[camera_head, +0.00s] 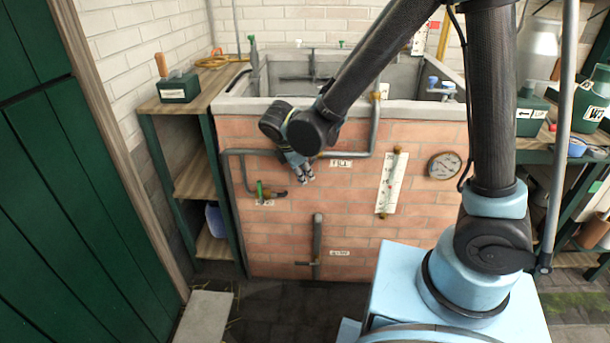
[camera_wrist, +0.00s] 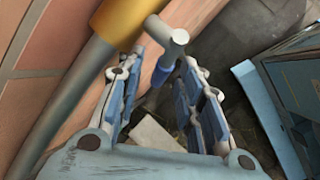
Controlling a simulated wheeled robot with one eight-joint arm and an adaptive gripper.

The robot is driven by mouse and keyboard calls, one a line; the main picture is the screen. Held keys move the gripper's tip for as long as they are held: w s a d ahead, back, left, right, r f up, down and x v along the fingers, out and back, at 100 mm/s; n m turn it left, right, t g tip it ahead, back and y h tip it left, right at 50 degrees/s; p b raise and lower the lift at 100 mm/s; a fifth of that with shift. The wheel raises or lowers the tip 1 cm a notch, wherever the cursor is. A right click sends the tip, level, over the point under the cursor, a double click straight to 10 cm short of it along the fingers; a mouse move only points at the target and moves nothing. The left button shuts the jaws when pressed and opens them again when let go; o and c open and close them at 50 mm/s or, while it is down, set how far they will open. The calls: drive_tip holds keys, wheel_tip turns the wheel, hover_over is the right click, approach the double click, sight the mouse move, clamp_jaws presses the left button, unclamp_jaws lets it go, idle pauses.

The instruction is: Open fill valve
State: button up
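My gripper (camera_head: 303,176) is at the front of the brick tank, just left of a small label that seems to read FILL (camera_head: 340,163). In the wrist view my gripper (camera_wrist: 165,72) is open, its two blue-padded fingers apart. The fill valve (camera_wrist: 122,16) shows there as a brass body on a grey pipe, with a grey stem and a blue lever (camera_wrist: 164,70). The lever reaches between the fingertips; I cannot tell whether either finger touches it. In the head view the valve is hidden behind my gripper.
A green-handled valve (camera_head: 262,190) sits lower left on the brick tank (camera_head: 290,225). A lower pipe (camera_head: 317,240) has another valve. A gauge strip (camera_head: 391,184) and a round dial (camera_head: 444,165) are to the right. A wooden shelf (camera_head: 195,180) stands left.

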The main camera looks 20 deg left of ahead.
drive_tip(key=shift+x, duration=1.15)
clamp_jaws()
